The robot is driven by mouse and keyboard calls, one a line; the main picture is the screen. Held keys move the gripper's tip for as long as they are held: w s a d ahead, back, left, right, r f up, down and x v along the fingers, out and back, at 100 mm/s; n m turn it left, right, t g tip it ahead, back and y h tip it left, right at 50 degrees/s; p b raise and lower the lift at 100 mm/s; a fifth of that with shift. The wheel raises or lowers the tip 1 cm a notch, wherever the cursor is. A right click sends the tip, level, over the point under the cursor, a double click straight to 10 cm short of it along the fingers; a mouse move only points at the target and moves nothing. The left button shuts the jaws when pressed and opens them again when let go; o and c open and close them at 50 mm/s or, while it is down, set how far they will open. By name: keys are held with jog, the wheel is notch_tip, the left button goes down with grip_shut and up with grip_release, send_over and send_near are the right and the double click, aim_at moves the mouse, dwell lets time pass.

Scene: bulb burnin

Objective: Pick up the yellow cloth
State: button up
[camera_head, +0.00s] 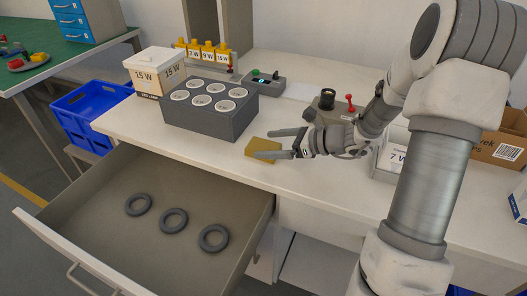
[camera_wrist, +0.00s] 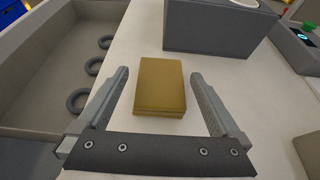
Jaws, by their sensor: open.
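The yellow cloth (camera_head: 262,148) is a flat, folded, mustard-coloured block lying on the white bench near its front edge, just right of the open drawer. My gripper (camera_head: 274,143) is open at the cloth, coming from the right. In the wrist view the cloth (camera_wrist: 159,86) lies ahead of and between the two open fingers (camera_wrist: 160,92), with a gap on each side. Neither finger visibly touches it. In the head view, the fingers partly cover the cloth.
A grey block with several round sockets (camera_head: 206,119) stands behind the cloth, also in the wrist view (camera_wrist: 212,35). An open drawer (camera_head: 105,240) holds three dark rings. A white 15 W box (camera_head: 145,76), a small device (camera_head: 265,82) and a device with a red lever (camera_head: 327,110) stand around.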

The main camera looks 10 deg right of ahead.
aim_at(259, 145)
jog(key=x, duration=0.2)
jog(key=b+x, duration=0.1)
jog(key=x, duration=0.1)
jog(key=shift+d+f, duration=0.1)
jog(key=shift+f, duration=0.2)
jog(key=shift+c, duration=0.3)
jog(key=c, duration=1.2)
jog(key=shift+c, duration=0.2)
jog(key=shift+r, duration=0.15)
